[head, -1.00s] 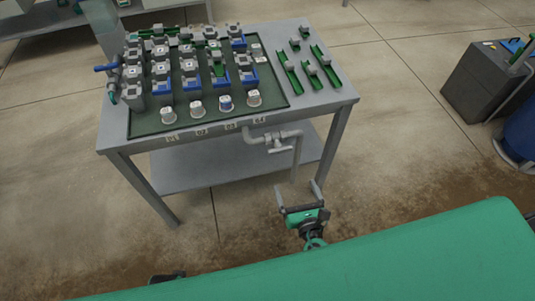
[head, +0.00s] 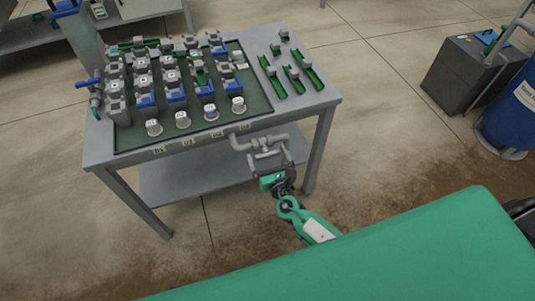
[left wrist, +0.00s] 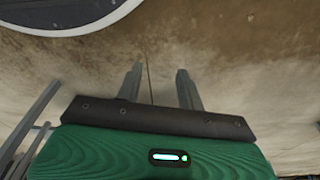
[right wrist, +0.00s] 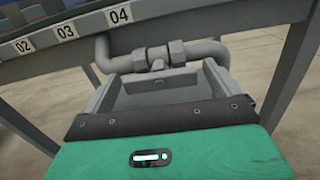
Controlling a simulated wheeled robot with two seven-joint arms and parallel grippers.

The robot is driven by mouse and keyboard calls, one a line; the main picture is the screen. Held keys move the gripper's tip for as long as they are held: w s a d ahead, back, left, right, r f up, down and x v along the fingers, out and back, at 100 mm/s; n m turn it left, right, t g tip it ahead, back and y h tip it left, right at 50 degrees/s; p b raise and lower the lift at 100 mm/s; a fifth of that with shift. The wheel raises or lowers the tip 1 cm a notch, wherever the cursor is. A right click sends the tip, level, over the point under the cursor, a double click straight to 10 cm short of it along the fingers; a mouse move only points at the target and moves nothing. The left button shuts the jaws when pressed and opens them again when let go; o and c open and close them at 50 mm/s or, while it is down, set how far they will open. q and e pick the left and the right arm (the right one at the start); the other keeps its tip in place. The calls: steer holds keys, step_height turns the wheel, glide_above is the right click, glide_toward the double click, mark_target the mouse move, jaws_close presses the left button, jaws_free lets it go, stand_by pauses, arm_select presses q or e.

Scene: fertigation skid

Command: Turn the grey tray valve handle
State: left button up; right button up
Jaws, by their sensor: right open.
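The grey tray valve sits on a grey pipe (head: 240,143) below the table's front edge. In the right wrist view its pipe joint (right wrist: 165,56) is just beyond my right gripper (right wrist: 158,84). The grey valve handle (right wrist: 158,90) appears between the two fingers, with the gripper open around it; contact cannot be told. In the head view my right gripper (head: 268,160) is at the valve and partly covers it. My left gripper (left wrist: 158,78) shows only in the left wrist view, open and empty above the floor.
The grey table (head: 320,96) carries a dark green tray (head: 135,137) with several fittings and white cups. Its front-right leg (head: 318,155) stands right of my right gripper, and a lower shelf (head: 190,183) lies beneath. A blue drum (head: 512,125) stands far right. The floor between is clear.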

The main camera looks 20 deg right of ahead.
steer(key=shift+w, duration=0.3)
steer(key=c, duration=1)
